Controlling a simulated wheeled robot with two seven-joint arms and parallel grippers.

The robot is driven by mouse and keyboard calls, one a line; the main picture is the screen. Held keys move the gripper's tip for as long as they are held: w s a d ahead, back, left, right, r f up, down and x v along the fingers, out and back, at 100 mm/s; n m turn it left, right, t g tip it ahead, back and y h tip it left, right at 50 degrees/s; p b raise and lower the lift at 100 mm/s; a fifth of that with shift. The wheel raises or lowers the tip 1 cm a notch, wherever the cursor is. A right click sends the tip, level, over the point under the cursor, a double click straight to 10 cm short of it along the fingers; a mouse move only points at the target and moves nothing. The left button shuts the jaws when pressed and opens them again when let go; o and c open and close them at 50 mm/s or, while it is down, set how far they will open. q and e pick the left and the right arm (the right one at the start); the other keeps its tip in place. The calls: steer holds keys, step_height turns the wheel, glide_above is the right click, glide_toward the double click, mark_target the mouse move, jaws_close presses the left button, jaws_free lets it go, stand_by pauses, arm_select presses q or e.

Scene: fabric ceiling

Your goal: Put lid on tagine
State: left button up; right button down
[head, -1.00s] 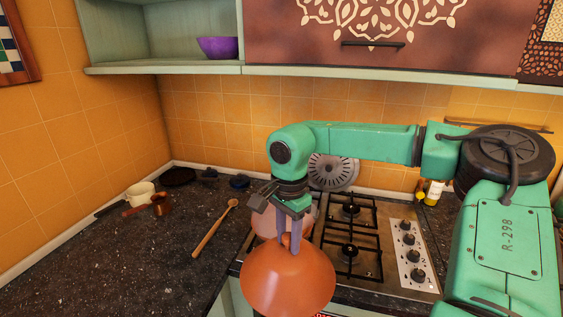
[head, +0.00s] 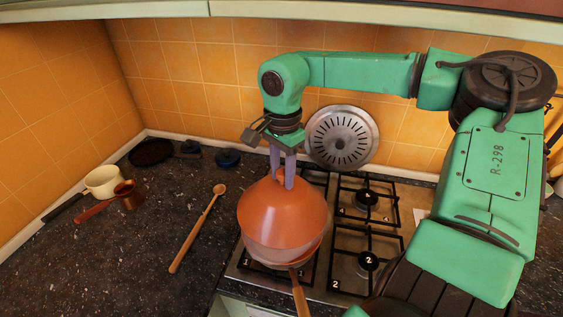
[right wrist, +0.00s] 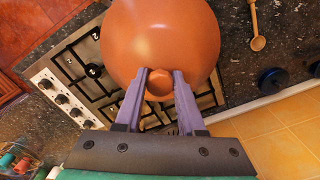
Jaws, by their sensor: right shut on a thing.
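The tagine lid (head: 282,225) is a smooth orange-brown cone with a small knob. My right gripper (head: 283,184) is shut on the knob, and the lid hangs nearly upright over the left part of the stove. In the right wrist view my fingers (right wrist: 159,82) press on both sides of the lid's knob, and the lid (right wrist: 160,40) fills the upper middle. Below the lid in the head view, a brownish rim with a wooden handle (head: 299,293) shows, probably the tagine base. The lid hides most of it. I cannot tell whether the lid touches it. My left gripper is out of view.
The gas stove (head: 318,283) has black grates and bare burners to the right. A round slotted metal disc (head: 342,137) leans on the tiled wall. A wooden spoon (head: 197,229), cream pot (head: 104,181) and copper pot (head: 128,194) are on the dark counter at left.

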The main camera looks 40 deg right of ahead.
mark_target(283, 185)
steer(key=f+b, duration=0.2)
steer(key=f, duration=0.1)
steer(key=f+b, duration=0.1)
steer(key=f, duration=0.1)
steer(key=shift+s+a+b, duration=0.2)
steer(key=shift+s+b, duration=0.1)
steer(key=shift+b, duration=0.05)
steer(key=shift+w+d+f, duration=0.1)
steer(key=shift+w+f, duration=0.05)
steer(key=shift+f, duration=0.1)
steer(key=shift+r, duration=0.15)
steer(key=shift+b, duration=0.4)
steer(key=shift+f+b, duration=0.3)
steer(key=shift+f, duration=0.05)
stand_by(0.3)
